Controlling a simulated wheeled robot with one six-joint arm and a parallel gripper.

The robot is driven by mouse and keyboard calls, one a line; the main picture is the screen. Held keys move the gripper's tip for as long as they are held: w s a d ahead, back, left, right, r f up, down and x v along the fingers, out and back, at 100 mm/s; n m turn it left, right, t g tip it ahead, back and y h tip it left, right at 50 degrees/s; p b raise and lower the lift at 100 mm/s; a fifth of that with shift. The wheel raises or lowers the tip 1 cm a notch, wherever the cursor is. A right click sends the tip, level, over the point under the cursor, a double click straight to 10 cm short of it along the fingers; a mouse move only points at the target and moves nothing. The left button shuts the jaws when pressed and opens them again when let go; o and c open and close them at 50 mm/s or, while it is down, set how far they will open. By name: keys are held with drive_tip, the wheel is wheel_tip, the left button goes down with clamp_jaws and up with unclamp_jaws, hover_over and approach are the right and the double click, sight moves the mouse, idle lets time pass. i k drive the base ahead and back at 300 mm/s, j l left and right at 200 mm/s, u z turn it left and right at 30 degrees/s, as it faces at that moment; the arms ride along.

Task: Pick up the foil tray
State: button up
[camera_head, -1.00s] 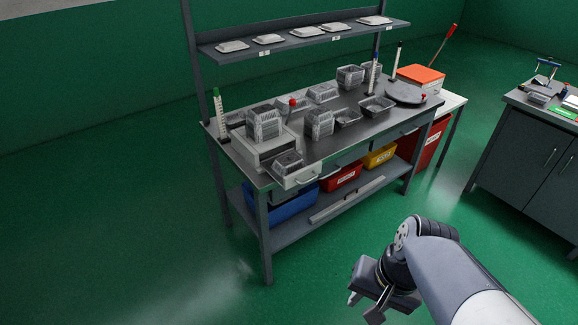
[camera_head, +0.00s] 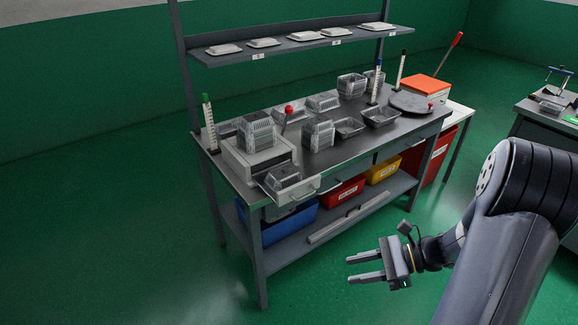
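Several foil trays are on the grey workbench (camera_head: 335,153); I cannot tell which one the task means. A stack of foil trays (camera_head: 257,131) stands on top of that machine. Another stack (camera_head: 319,133) stands mid-bench, with shallow open foil trays (camera_head: 348,127) and (camera_head: 381,116) to its right. My gripper (camera_head: 366,269) is open and empty, in front of the bench at lower right, its two fingers pointing left. It touches nothing.
The shelf above holds several flat trays (camera_head: 263,43). A round dark plate (camera_head: 410,103) and an orange-topped box (camera_head: 427,88) are at the right. Blue (camera_head: 272,225), red (camera_head: 337,189) and yellow (camera_head: 382,171) bins stand below. The green floor (camera_head: 150,240) in front is clear.

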sight(278, 179)
drive_tip(key=i+l+u, duration=0.1)
drive_tip(key=i+l, duration=0.2)
drive_tip(key=i, duration=0.3)
drive_tip(key=i+l+u, duration=0.15)
drive_tip(key=i+l, duration=0.15)
drive_tip(key=i, duration=0.25)
drive_tip(key=i+l+u, duration=0.1)
drive_tip(key=i+l, duration=0.3)
drive_tip(key=i, duration=0.15)
drive_tip(key=u, duration=0.95)
